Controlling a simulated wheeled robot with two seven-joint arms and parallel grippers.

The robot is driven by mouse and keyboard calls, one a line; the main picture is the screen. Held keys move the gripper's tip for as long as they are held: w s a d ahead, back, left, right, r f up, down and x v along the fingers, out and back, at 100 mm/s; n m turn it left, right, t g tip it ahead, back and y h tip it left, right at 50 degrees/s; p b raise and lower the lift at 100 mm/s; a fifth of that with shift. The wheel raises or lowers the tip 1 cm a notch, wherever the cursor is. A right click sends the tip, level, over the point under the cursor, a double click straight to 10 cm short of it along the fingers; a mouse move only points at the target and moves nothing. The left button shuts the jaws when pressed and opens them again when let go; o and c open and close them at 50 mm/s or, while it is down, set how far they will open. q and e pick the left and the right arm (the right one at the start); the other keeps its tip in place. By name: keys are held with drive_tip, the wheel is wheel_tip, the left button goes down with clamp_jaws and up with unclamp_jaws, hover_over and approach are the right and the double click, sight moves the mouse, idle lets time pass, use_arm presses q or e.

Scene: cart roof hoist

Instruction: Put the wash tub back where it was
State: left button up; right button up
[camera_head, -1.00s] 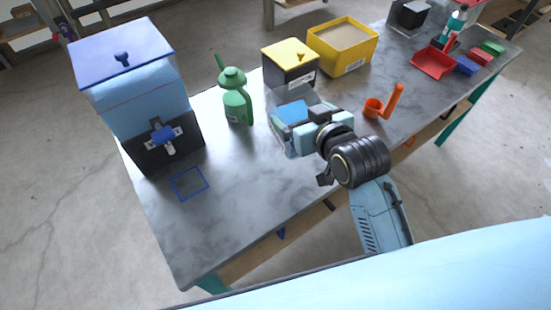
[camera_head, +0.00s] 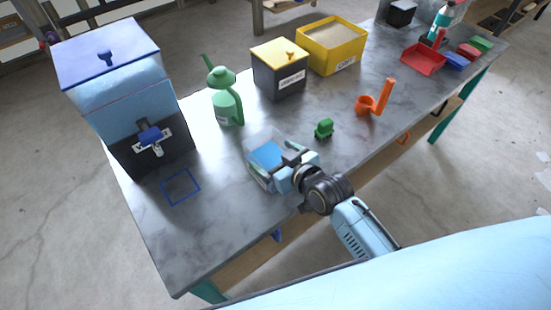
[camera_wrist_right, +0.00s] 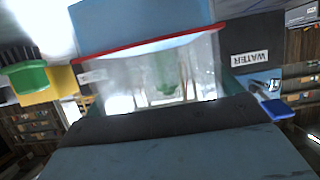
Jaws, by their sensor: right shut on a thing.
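The wash tub (camera_head: 253,171) is a small clear box with blue in it, near the middle of the table in the head view. My right gripper (camera_head: 283,167) is shut on its near right side. I cannot tell whether the tub touches the tabletop. In the right wrist view, clear walls (camera_wrist_right: 150,78) fill the middle, above the dark gripper body. My left gripper is not in view.
A blue square outline (camera_head: 181,187) lies before the blue-lidded water dispenser (camera_head: 128,90). A green watering can (camera_head: 226,105) stands behind the tub. A green piece (camera_head: 324,128) and orange scoop (camera_head: 372,104) lie right. The near-left tabletop is clear.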

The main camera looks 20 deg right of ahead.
drive_tip(key=shift+f, duration=0.15)
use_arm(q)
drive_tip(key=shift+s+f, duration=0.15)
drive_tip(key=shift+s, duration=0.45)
use_arm(e)
drive_tip(key=o, duration=1.2)
drive_tip(key=shift+f, duration=0.15)
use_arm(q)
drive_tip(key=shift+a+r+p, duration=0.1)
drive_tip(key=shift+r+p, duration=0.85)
use_arm(e)
drive_tip(key=v, duration=1.2)
